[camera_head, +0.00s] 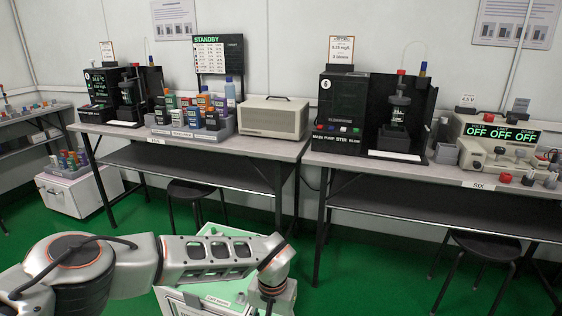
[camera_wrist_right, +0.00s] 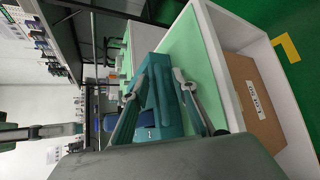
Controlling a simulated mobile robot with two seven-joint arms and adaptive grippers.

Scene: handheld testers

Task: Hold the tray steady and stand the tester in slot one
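Several orange, blue and green handheld testers (camera_head: 202,103) stand in a grey tray (camera_head: 222,127) on the left bench in the head view. Which slot is slot one cannot be read. My left arm comes in from the left, and its wrist reaches the lower edge above the cart; the fingers are out of frame. In the right wrist view, my right gripper (camera_wrist_right: 156,86) has its two fingers apart, on either side of a teal block-like thing (camera_wrist_right: 157,110). Whether they touch it is unclear. My right gripper does not show in the head view.
A small cart with a green top (camera_head: 228,229) stands below my left arm; a green-topped white unit (camera_wrist_right: 197,45) with a cardboard box (camera_wrist_right: 257,102) shows in the wrist view. A beige case (camera_head: 273,118) stands right of the tray. Black stools (camera_head: 189,188) stand before the benches.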

